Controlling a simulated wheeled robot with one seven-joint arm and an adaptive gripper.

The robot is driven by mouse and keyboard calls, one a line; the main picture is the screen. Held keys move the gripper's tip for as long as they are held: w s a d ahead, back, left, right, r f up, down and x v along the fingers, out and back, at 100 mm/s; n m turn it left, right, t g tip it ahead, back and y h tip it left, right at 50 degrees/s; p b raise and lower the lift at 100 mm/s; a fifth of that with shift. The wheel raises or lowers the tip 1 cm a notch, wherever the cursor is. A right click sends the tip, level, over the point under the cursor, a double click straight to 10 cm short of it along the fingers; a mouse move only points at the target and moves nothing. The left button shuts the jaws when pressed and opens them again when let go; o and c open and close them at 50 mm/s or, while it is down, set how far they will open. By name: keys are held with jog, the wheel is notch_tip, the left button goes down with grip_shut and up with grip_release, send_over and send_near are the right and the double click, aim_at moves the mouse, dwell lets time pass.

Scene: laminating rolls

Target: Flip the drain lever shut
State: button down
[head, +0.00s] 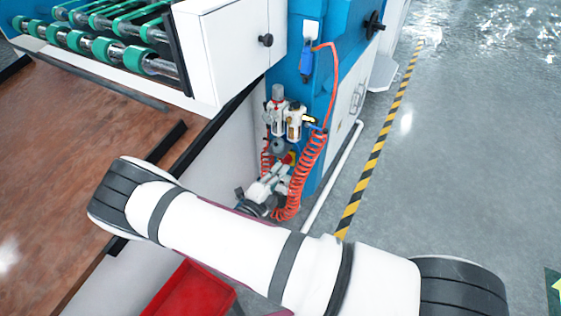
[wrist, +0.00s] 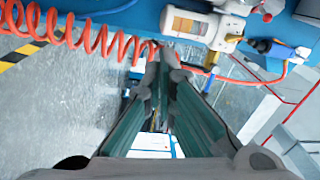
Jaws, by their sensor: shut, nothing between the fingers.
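The air filter unit (head: 284,118) is mounted on the blue machine side in the head view, with clear bowls and a gauge-like round part below. Its pale bowl (wrist: 192,24) shows at the top of the wrist view. I cannot clearly make out the drain lever or its position in either view. My gripper (wrist: 163,58) is shut and empty. In the wrist view its dark fingertips meet just below the bowl; I cannot tell whether they touch anything. In the head view, the end of my arm is small and partly hidden near the unit's lower side.
A red coiled hose (head: 303,172) hangs just right of the unit and crosses the upper left of the wrist view (wrist: 70,28). A white pipe (head: 334,172) runs along the floor. A red bin (head: 192,290) stands below my arm. Open grey floor (head: 465,150) lies right.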

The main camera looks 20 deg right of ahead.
jog(key=f+b+x, duration=0.1)
jog(key=b+x, duration=0.2)
jog(key=x, duration=0.6)
jog(key=w+a, duration=0.1)
jog(key=w+a+b, duration=0.1)
jog(key=a, duration=0.1)
jog(key=shift+a+r, duration=0.1)
jog(key=shift+a, duration=0.05)
